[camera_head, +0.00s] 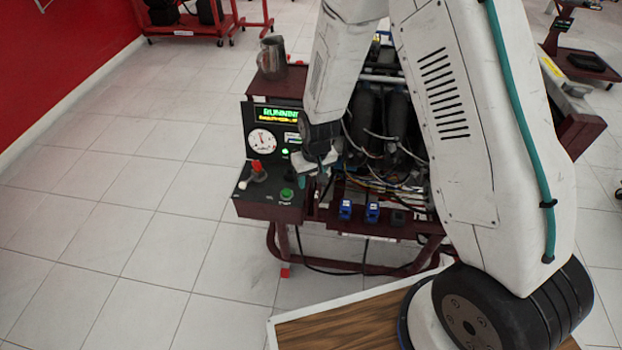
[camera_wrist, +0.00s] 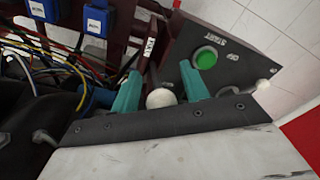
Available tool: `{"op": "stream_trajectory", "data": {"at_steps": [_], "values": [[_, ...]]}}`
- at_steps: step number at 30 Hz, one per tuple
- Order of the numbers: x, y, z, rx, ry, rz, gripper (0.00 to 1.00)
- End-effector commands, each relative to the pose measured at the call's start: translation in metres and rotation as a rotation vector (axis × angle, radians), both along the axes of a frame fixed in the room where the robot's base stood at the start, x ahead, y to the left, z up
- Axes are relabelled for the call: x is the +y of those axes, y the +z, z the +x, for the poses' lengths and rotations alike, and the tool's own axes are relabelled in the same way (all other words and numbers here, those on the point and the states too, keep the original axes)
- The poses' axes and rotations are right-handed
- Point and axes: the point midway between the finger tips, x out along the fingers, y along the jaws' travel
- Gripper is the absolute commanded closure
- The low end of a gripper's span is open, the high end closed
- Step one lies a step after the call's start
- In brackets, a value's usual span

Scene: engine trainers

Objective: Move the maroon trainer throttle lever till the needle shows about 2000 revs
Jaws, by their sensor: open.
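The maroon trainer (camera_head: 320,213) stands ahead with its black panel on the left. Its round white dial (camera_head: 262,141) faces me, but the needle reading is too small to tell. The display (camera_head: 279,115) above it reads RUNNING. My gripper (camera_head: 322,167) is low at the right side of the panel. In the wrist view my gripper (camera_wrist: 160,75) has two teal fingers standing apart. A pale ball knob (camera_wrist: 160,98), apparently the throttle lever's, sits between them. I cannot tell whether either finger touches it. In the head view my gripper and arm hide this knob.
Wires (camera_head: 385,180) and blue boxes (camera_head: 372,212) lie right of my gripper. A metal jug (camera_head: 272,57) stands on top. The floor at left is clear.

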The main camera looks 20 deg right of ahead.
Motion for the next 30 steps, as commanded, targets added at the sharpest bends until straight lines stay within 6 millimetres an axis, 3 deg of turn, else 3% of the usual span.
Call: {"op": "stream_trajectory", "data": {"at_steps": [12, 23, 24, 28, 29, 30], "values": [[-0.001, 0.062, -0.007, -0.001, 0.003, 0.000, 0.55], [-0.001, 0.070, -0.008, 0.002, 0.002, -0.001, 0.55], [-0.001, 0.070, -0.008, 0.002, 0.002, -0.001, 0.57], [-0.009, 0.077, -0.002, -0.013, -0.017, 0.003, 0.94], [-0.014, 0.084, 0.003, -0.028, -0.030, 0.006, 1.00], [-0.022, 0.095, 0.011, -0.047, -0.058, 0.012, 1.00]]}}
